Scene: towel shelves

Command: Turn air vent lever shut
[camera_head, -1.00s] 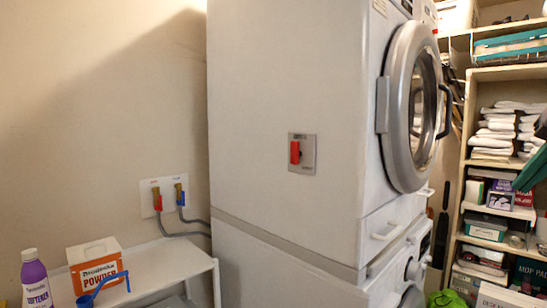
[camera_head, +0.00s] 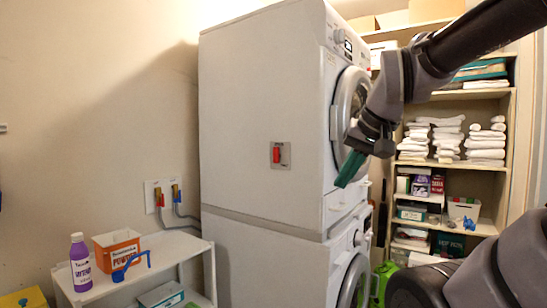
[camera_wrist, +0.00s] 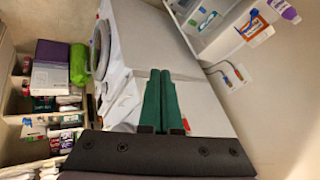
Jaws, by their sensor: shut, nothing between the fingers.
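The red lever (camera_head: 277,155) stands upright on a small grey metal plate (camera_head: 287,150) on the side panel of the white stacked washer-dryer (camera_head: 240,110). My gripper (camera_head: 342,184) has dark green fingers. It hangs in front of the machine, to the right of the lever and apart from it, with the fingers pointing down and left. In the wrist view the two fingers (camera_wrist: 161,72) lie together with nothing between them.
Shelves with white towels (camera_head: 485,145) and boxes stand at the right. A low white shelf (camera_head: 175,250) holds a purple bottle (camera_head: 80,262) and an orange powder box (camera_head: 117,250). Red and blue taps (camera_head: 168,195) with hoses are on the wall left of the machine. The space before the side panel is clear.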

